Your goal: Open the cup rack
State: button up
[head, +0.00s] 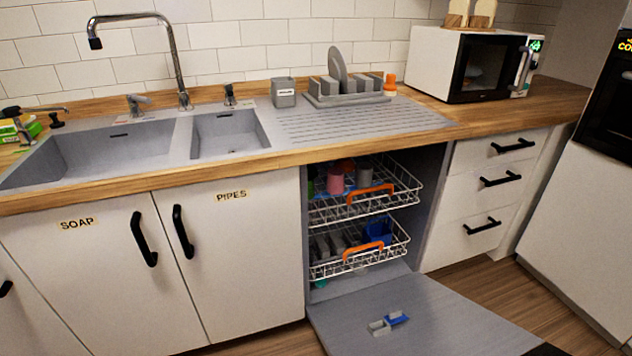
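The upper wire rack (322,212), which holds several cups, sits within the opening of the dishwasher-like cabinet below the counter. It has an orange handle (372,192) at its front. A pink cup (336,180) and a grey cup (365,175) stand in it; items behind them are partly hidden. The cabinet door (440,310) is folded down flat toward the floor. My gripper is not in view.
A lower wire rack (330,268) with an orange handle (363,251) holds a blue container (378,230) and grey items. A small grey and blue tray (388,323) is on the lowered door. White drawers (500,180) flank the opening at right, cupboard doors (235,270) at left.

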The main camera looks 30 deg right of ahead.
aim_at(390, 186)
jog(key=i+l, duration=0.1)
jog(key=l, duration=0.5)
jog(key=i+l, duration=0.1)
jog(key=l, duration=0.5)
jog(key=i+l, duration=0.1)
jog(key=l, duration=0.5)
jog(key=i+l, duration=0.1)
jog(key=l, duration=0.5)
jog(key=i+l, duration=0.1)
jog(key=l, duration=0.5)
